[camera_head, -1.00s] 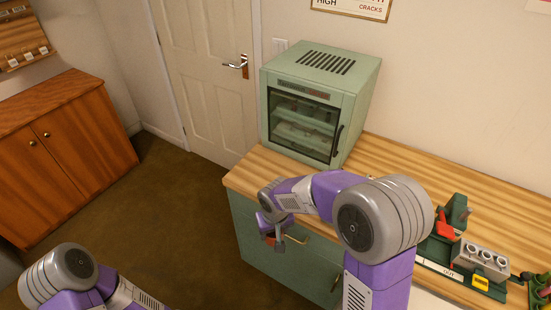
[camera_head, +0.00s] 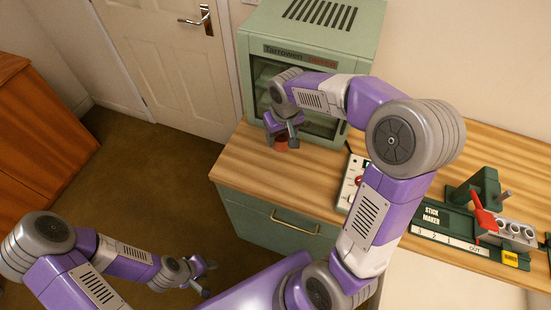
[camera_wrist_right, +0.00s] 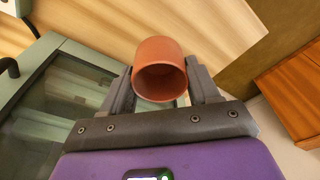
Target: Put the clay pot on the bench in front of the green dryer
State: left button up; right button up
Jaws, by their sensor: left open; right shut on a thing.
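The clay pot (camera_wrist_right: 160,50) is a small reddish-brown cup, held between the two fingers of my right gripper (camera_wrist_right: 160,85) in the right wrist view. I cannot tell whether the pot touches the bench top. The green dryer (camera_head: 310,38) stands at the back of the bench, and my right arm hides much of its glass front. My left gripper (camera_head: 206,277) is open and empty, low over the floor.
A control box with a red knob (camera_head: 351,185) and a green stick maker (camera_head: 446,216) stand on the bench to the right. A door (camera_head: 160,60) and a wooden cabinet (camera_head: 35,150) are at the left. The bench's front left stretch is clear.

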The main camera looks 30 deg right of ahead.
jog(key=shift+s+f+b, duration=0.2)
jog(key=shift+f+b, duration=0.25)
jog(key=shift+f, duration=0.05)
jog(key=shift+w+d+f+b, duration=0.1)
jog(key=shift+w+f+b, duration=0.3)
jog(key=shift+f, duration=0.05)
notch_tip(320, 180, down, 10)
jog(key=b, duration=0.2)
jog(key=shift+b, duration=0.3)
jog(key=shift+f, duration=0.2)
jog(key=o, duration=1.1)
jog(key=shift+r, duration=0.1)
jog(key=shift+o, duration=0.2)
